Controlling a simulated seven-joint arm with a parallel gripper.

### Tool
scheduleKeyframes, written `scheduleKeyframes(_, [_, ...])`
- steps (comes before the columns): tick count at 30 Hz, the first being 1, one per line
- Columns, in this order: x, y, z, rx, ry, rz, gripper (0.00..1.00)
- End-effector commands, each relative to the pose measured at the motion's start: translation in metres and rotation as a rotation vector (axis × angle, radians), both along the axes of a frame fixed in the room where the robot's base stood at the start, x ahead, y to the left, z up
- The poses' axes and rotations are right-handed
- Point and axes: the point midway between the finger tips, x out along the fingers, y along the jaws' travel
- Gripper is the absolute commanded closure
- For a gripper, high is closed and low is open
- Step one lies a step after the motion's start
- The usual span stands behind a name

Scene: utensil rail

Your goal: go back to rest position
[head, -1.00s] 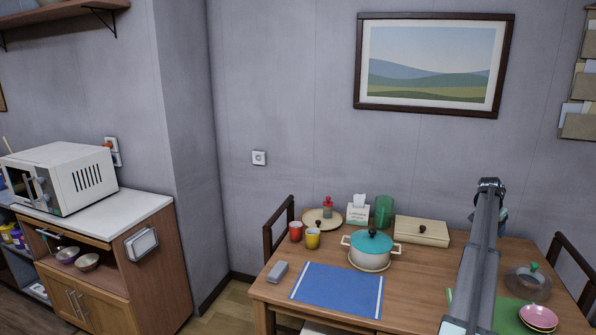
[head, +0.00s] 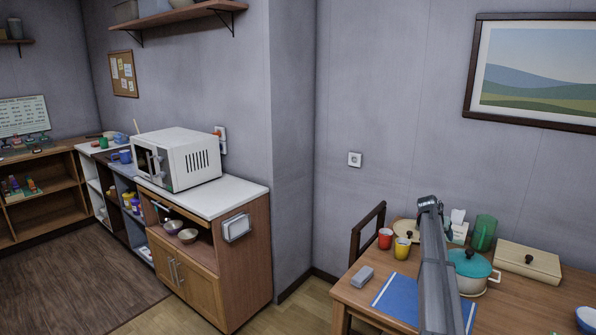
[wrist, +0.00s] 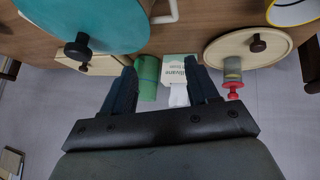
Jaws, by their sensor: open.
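My gripper (wrist: 160,72) is open in the wrist view, its two dark fingers apart with nothing held between them. Beyond the fingertips stand a white tissue box (wrist: 180,75) and a green cylinder (wrist: 147,75), apart from the gripper. In the head view my arm (head: 437,265) reaches over the table (head: 535,300), and I cannot make out the fingers there.
A teal-lidded pot (head: 469,264), a cream box (head: 528,262), red (head: 385,239) and yellow (head: 401,249) cups and a grey block (head: 362,277) stand on the table. A blue placemat (head: 398,298) lies partly behind my arm. A microwave (head: 185,160) stands on a cabinet at left.

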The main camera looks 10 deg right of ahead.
Motion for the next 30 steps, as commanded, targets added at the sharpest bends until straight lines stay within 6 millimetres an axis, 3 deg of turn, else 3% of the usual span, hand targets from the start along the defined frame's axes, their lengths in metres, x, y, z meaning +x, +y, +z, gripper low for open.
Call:
scheduleKeyframes(1, [0.014, 0.03, -0.004, -0.012, 0.004, 0.041, 0.41])
scheduleKeyframes(9, [0.072, 0.176, -0.024, -0.071, 0.018, 0.24, 0.41])
scheduleKeyframes(15, [0.09, 0.291, -0.063, -0.077, 0.051, 0.381, 0.41])
scheduleKeyframes(18, [0.088, 0.344, -0.093, -0.06, 0.082, 0.444, 0.41])
scheduleKeyframes(23, [0.07, 0.413, -0.147, -0.016, 0.153, 0.528, 0.41])
scheduleKeyframes(30, [0.017, 0.491, -0.24, 0.081, 0.297, 0.636, 0.41])
